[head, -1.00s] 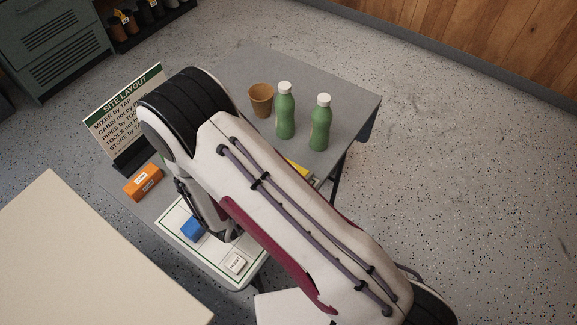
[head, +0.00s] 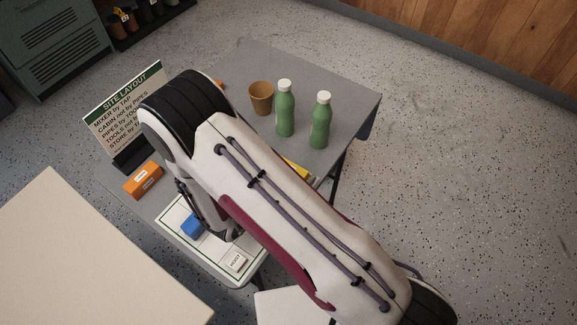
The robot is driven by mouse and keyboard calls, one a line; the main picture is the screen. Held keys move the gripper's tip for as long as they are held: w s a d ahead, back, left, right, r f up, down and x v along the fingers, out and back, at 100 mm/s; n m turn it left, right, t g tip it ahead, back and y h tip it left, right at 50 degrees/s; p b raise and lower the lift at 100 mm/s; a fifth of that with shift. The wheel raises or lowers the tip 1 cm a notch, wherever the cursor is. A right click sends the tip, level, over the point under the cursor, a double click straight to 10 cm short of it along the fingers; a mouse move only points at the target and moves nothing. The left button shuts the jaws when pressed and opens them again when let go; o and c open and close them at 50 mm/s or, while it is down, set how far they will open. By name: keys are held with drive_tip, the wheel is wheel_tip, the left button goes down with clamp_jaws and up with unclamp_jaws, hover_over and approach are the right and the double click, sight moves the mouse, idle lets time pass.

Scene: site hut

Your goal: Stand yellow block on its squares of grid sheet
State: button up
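A yellow block (head: 297,168) shows only as a strip past the right side of my arm; the rest of it is hidden. The grid sheet (head: 172,219) lies on the near part of the grey table, partly covered by my arm. A blue block (head: 192,225) and a white labelled block (head: 235,262) stand on the sheet. My gripper (head: 232,235) is low over the sheet, between those two blocks, mostly hidden behind my arm. I cannot see its fingertips well enough to tell whether it holds anything.
An orange labelled block (head: 143,180) lies left of the sheet, by the site layout sign (head: 124,107). A brown cup (head: 261,98) and two green bottles (head: 285,108) (head: 320,120) stand at the back. A pale surface (head: 80,262) fills the lower left. The table's far corner is clear.

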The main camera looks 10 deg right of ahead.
drive_tip(key=shift+r, duration=0.2)
drive_tip(key=shift+r, duration=0.4)
drive_tip(key=shift+s+a+r, duration=0.15)
drive_tip(key=shift+a, duration=0.05)
drive_tip(key=v, duration=1.1)
drive_tip(key=shift+s+a+r, duration=0.1)
drive_tip(key=shift+s+r, duration=0.05)
idle(0.5)
